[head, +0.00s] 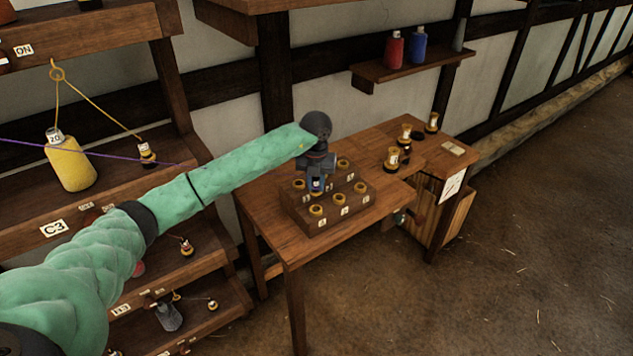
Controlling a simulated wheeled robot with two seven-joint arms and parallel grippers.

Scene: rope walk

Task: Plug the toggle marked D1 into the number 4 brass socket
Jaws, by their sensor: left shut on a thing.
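My left gripper (316,182) points down over the wooden socket block (330,215) on the table. It is shut on a small toggle (317,186) with blue and a pale tag; the marking is too small to read. The block holds several brass-ringed sockets in two stepped rows, among them a front-left one (316,211), a front-middle one (340,199) and a front-right one (360,187). Their number plates are too small to read, so I cannot tell which is number 4. The gripper hides part of the back row. I cannot tell whether the toggle touches a socket. My right gripper is out of view.
Several dark, yellow-banded pieces, one of them here (392,159), stand on the table's right part. A wall shelf (410,69) bears a red bottle (394,50) and a blue bottle (418,46). A left rack holds a yellow weight (70,165) on cords. Floor at right is clear.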

